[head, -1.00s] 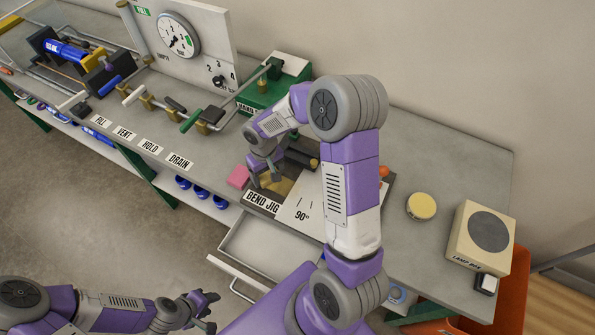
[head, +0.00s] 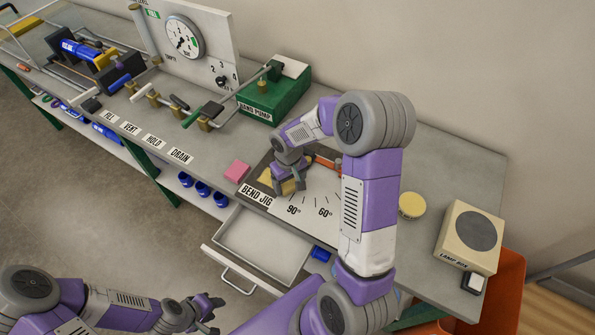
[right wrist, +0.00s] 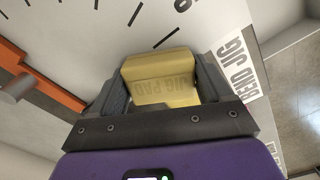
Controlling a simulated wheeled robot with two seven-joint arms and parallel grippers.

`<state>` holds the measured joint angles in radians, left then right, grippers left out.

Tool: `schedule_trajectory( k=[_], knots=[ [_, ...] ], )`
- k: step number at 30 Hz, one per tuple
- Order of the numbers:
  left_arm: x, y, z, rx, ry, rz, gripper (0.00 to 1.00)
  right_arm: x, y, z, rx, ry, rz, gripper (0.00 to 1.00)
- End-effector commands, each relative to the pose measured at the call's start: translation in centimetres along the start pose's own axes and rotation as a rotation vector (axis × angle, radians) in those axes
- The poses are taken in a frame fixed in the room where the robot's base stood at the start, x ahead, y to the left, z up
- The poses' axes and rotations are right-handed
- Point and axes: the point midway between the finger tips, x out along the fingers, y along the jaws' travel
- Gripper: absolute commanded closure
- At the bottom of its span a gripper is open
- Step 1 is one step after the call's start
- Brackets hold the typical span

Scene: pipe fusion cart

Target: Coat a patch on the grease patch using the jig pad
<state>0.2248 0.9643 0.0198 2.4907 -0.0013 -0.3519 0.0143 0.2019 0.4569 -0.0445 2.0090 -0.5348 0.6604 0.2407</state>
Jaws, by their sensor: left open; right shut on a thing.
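The jig pad (right wrist: 160,82) is a yellow block with its name on it. My right gripper (right wrist: 158,98) is shut on it. In the head view my right gripper (head: 290,184) points down at the front left part of the bend jig board (head: 318,192), with the yellow pad (head: 287,188) low between its fingers. I cannot tell whether the pad touches the board. A small yellowish area (head: 265,177) shows just left of the gripper; I cannot tell whether it is the grease patch. My left gripper (head: 213,309) is open and empty, low in front of the bench.
A pink block (head: 237,172) lies left of the board. A round yellow-topped tin (head: 412,205) and the lamp box (head: 470,237) stand to the right. The green hand pump (head: 274,98) is behind. An open drawer (head: 262,245) juts out below the board.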

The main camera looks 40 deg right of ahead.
Motion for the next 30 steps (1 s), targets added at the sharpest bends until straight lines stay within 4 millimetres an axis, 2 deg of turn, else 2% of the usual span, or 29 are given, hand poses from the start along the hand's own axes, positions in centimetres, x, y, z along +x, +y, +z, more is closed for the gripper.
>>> schedule_trajectory(
  k=[5,7,24,30],
  knots=[
    [-0.7,0.3,0.1,0.0,0.0,0.0,0.57,-0.6,0.2,0.1,-0.004,-0.003,0.0,0.5],
    [-1.2,0.4,0.1,0.0,0.0,0.0,0.57,-2.5,0.2,0.1,-0.004,0.003,0.0,0.5],
    [-4.7,1.8,0.2,0.0,0.0,0.0,0.57,-7.5,-0.1,-0.1,-0.011,0.0,-0.001,0.5],
    [-5.2,1.9,0.2,0.0,0.0,0.0,0.57,-8.2,-0.1,-0.1,-0.011,-0.001,-0.001,0.5]
  ],
)
